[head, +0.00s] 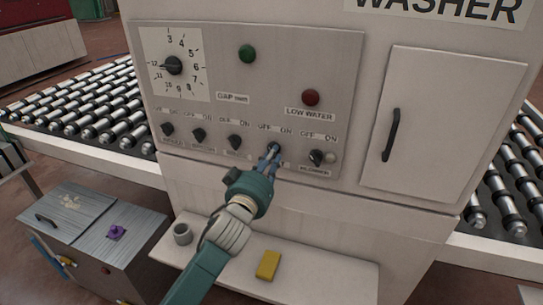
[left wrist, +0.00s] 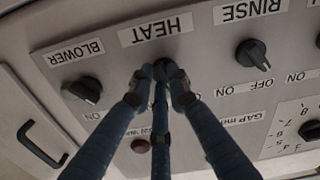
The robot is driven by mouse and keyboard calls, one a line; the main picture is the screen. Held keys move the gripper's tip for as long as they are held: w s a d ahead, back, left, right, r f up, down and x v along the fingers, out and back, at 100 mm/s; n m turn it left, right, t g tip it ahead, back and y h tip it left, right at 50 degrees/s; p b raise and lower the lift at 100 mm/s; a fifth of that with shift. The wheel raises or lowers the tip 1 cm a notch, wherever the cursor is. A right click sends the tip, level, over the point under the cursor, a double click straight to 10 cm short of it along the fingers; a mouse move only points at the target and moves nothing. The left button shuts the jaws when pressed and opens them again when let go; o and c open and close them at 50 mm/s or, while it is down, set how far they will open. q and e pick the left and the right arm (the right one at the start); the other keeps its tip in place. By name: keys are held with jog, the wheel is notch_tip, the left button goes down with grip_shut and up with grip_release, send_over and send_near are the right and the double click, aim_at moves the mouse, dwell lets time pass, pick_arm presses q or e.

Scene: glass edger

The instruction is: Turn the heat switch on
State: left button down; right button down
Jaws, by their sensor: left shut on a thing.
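The heat switch (head: 274,148) is a dark rotary knob on the washer's grey control panel, between OFF and ON marks. In the left wrist view, which sees the panel upside down, the HEAT label (left wrist: 155,29) lies just beyond the fingertips. My left gripper (head: 271,157) reaches up to the panel and is shut on this knob; it also shows in the left wrist view (left wrist: 161,73). The fingers cover most of the knob, so I cannot tell where its pointer stands. My right gripper is not in view.
The blower knob (head: 316,157) and the rinse knob (head: 235,142) flank the heat knob closely. A green lamp (head: 247,54) and a red low water lamp (head: 311,97) sit above. A shelf below holds a yellow block (head: 268,265) and a grey cup (head: 182,234).

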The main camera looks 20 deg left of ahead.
pick_arm(q)
jog(key=m, duration=0.3)
jog(key=m+p, duration=0.1)
jog(key=m, duration=0.3)
jog(key=m+p, duration=0.1)
jog(key=m, duration=0.2)
jog(key=shift+a+f, duration=0.15)
jog(key=shift+a, duration=0.1)
jog(key=shift+m, duration=0.4)
jog(key=c, duration=1.7)
grip_release()
jog(key=shift+o, duration=0.2)
jog(key=s, duration=1.2)
jog(key=shift+a, duration=0.2)
jog(key=shift+f, duration=0.1)
